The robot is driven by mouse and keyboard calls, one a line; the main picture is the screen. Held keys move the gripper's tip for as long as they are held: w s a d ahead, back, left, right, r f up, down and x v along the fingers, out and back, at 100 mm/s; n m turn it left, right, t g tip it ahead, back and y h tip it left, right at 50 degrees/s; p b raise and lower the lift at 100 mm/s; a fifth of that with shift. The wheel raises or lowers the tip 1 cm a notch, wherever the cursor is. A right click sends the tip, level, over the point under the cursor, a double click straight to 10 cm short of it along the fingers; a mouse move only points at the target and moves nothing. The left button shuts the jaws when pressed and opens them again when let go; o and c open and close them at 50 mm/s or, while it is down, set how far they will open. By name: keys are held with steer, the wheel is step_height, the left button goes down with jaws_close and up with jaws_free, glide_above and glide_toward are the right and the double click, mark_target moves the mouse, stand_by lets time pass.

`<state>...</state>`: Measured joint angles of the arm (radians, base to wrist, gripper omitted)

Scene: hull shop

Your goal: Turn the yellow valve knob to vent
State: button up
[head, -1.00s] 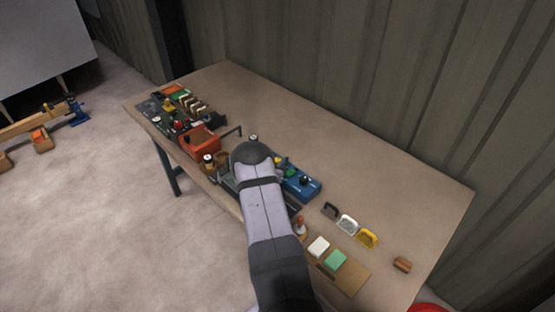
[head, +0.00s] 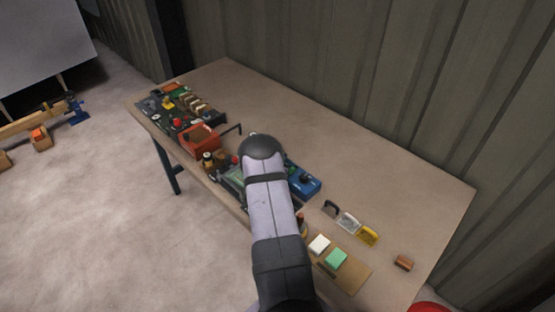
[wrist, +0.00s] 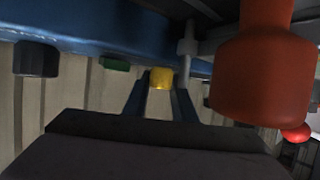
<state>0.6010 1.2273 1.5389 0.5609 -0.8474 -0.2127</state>
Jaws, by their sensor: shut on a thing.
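The yellow valve knob (wrist: 161,78) shows in the wrist view on the edge of a blue panel (wrist: 90,30). The two dark fingers of my gripper (wrist: 160,90) stand on either side of the knob and are shut on it. The knob's pointer or marking cannot be made out. In the head view the blue unit (head: 304,186) shows just right of my arm, while the knob and my gripper are hidden behind the arm.
A dark knob (wrist: 36,60) and a green part (wrist: 116,64) are left of the yellow knob in the wrist view. A large orange-red part (wrist: 265,75) looms close on the right. In the head view, an orange box (head: 198,139) stands left; the table's back is clear.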

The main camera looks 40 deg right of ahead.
steer(key=n+t+y+b, duration=0.1)
steer(key=n+t+b, duration=0.1)
steer(key=n+t+y+b, duration=0.2)
steer(key=shift+s+d+f+n+y+b, duration=0.1)
steer(key=shift+d+f+n+y+b, duration=0.05)
steer(key=shift+n+y+b, duration=0.2)
steer(key=shift+n+t+y+b, duration=0.65)
steer(key=shift+n+t+y, duration=0.15)
steer(key=shift+n+y, duration=0.4)
steer(key=shift+r+n+y, duration=0.25)
steer(key=o, duration=0.8)
steer(key=shift+c, duration=0.2)
steer(key=shift+b+v, duration=1.15)
steer(key=shift+v, duration=2.45)
